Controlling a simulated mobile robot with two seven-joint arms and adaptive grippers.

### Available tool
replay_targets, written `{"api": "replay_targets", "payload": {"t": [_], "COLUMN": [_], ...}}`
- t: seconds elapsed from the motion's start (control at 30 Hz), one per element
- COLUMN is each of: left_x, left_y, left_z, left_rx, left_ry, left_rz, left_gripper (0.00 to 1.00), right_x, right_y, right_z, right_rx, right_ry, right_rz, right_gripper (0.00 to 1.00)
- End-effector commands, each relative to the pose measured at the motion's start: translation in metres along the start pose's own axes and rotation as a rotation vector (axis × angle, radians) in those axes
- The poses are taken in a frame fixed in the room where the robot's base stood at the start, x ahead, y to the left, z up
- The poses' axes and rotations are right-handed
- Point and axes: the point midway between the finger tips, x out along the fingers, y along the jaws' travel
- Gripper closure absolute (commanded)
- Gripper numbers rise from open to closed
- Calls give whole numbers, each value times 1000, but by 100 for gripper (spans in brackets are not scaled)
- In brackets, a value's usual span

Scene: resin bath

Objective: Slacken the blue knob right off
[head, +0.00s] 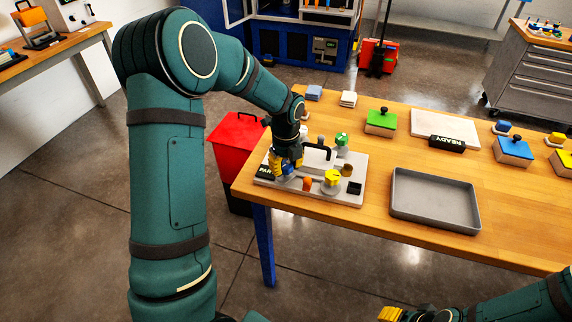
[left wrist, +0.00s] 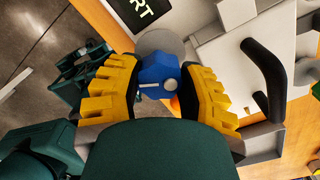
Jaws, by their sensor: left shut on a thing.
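The blue knob (left wrist: 158,76) is on a light grey fixture plate (head: 319,199) at the near left of the wooden table. It has a white pointer line and sits between the yellow fingers of my left gripper (left wrist: 160,88). My left gripper (head: 284,168) is shut on the knob from above; in the head view the knob (head: 288,169) is mostly hidden by the fingers. My right gripper (head: 402,315) shows only partly at the bottom edge, and its opening cannot be made out.
A black handle (head: 317,147), a yellow knob (head: 332,179) and a green knob (head: 342,140) stand close by on the plate. An empty grey tray (head: 434,200) lies to the right. A red bin (head: 236,146) stands beside the table's left end.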

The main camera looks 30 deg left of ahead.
Motion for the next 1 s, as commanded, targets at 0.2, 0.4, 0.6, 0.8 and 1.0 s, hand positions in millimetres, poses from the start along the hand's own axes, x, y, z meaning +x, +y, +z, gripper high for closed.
{"api": "replay_targets", "payload": {"t": [0.2,0.4,0.6,0.8,1.0], "left_x": [0,-1,0,0,0], "left_y": [0,0,0,0,0], "left_z": [0,0,0,0,0], "left_rx": [-31,-131,-298,-488,-677], "left_ry": [0,1,1,0,0], "left_rz": [0,1,1,1,0], "left_gripper": [97,97,97,97,97], "right_x": [-1,-3,-6,-8,-9], "right_y": [0,-1,-2,-3,-4], "right_z": [0,-1,-2,-4,-4], "right_rx": [0,1,2,2,3], "right_ry": [1,2,5,8,9], "right_rz": [0,0,1,1,1], "right_gripper": [53,53,53,53,53]}}
